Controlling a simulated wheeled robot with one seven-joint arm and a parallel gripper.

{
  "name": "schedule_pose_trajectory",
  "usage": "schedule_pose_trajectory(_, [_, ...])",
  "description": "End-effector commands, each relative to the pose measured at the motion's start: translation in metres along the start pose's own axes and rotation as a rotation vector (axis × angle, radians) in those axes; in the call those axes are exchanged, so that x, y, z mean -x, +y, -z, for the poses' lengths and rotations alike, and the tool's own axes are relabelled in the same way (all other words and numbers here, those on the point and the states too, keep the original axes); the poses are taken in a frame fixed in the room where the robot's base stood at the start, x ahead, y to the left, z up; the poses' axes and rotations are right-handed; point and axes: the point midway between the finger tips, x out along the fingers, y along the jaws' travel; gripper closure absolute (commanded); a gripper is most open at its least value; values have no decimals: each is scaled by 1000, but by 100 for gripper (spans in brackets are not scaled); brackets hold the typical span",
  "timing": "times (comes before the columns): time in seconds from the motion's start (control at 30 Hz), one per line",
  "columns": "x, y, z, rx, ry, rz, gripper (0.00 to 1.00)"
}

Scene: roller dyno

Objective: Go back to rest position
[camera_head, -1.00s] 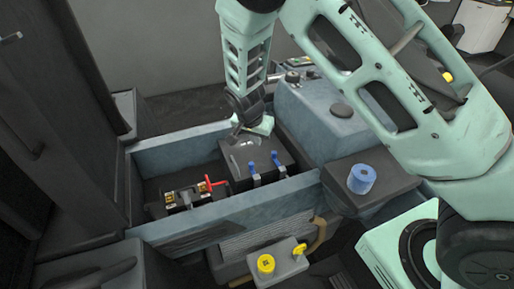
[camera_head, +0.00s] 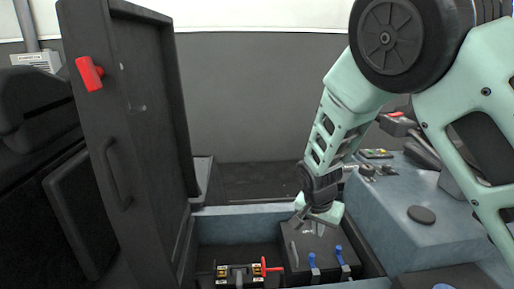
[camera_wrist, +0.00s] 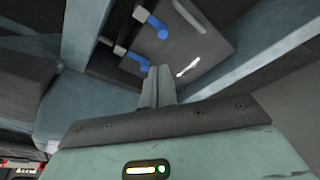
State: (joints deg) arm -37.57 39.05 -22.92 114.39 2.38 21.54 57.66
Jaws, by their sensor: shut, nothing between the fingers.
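My gripper (camera_head: 311,220) hangs over the dark box with blue levers (camera_head: 325,246) in the head view. In the wrist view, the fingers of my gripper (camera_wrist: 158,78) are together with nothing between them. The box face (camera_wrist: 205,40) and its two blue levers (camera_wrist: 155,27) show beyond the fingertips. My arm comes down from the upper right of the head view.
An open blue-grey bin (camera_head: 235,222) surrounds the box. A part with a red lever (camera_head: 240,275) sits to its left. A tall dark door (camera_head: 130,130) with a red handle (camera_head: 89,73) stands at left. A blue-grey console (camera_head: 400,200) is at right.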

Motion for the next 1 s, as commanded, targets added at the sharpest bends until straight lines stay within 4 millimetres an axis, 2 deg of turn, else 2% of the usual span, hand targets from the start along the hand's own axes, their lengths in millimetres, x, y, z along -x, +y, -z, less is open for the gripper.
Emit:
schedule_pose_trajectory(0.17, [66,14,-77,305,-165,94,100])
schedule_pose_trajectory(0.27, [106,32,-122,532,-225,155,100])
schedule_pose_trajectory(0.4, [153,70,-175,860,-254,222,100])
schedule_pose_trajectory(0.5, [174,98,-202,1066,-245,246,100])
schedule_pose_trajectory(0.6, [184,122,-219,1217,-231,250,100])
schedule_pose_trajectory(0.7, [188,136,-228,1308,-222,246,100])
schedule_pose_trajectory(1.0, [190,142,-232,1351,-218,244,100])
